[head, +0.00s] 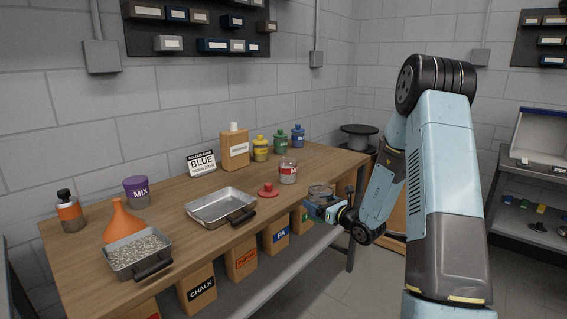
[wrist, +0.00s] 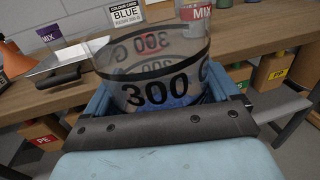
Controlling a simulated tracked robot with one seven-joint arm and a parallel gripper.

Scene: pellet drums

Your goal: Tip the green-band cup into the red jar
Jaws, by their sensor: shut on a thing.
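My gripper (head: 324,206) is shut on a clear cup (head: 319,191) in front of the table's right end. The red jar (head: 288,173) is clear with a red label and stands on the table, left of and beyond the cup. The jar (wrist: 195,14) is partly hidden behind the cup in the wrist view. A red lid (head: 268,190) lies beside the jar.
A metal tray (head: 221,207) lies left of the lid. A pellet-filled pan (head: 138,256), orange funnel (head: 122,222) and purple MIX tub (head: 137,190) stand farther left. A BLUE card (head: 202,163), cardboard-coloured container (head: 235,150) and coloured bottles (head: 280,145) line the back.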

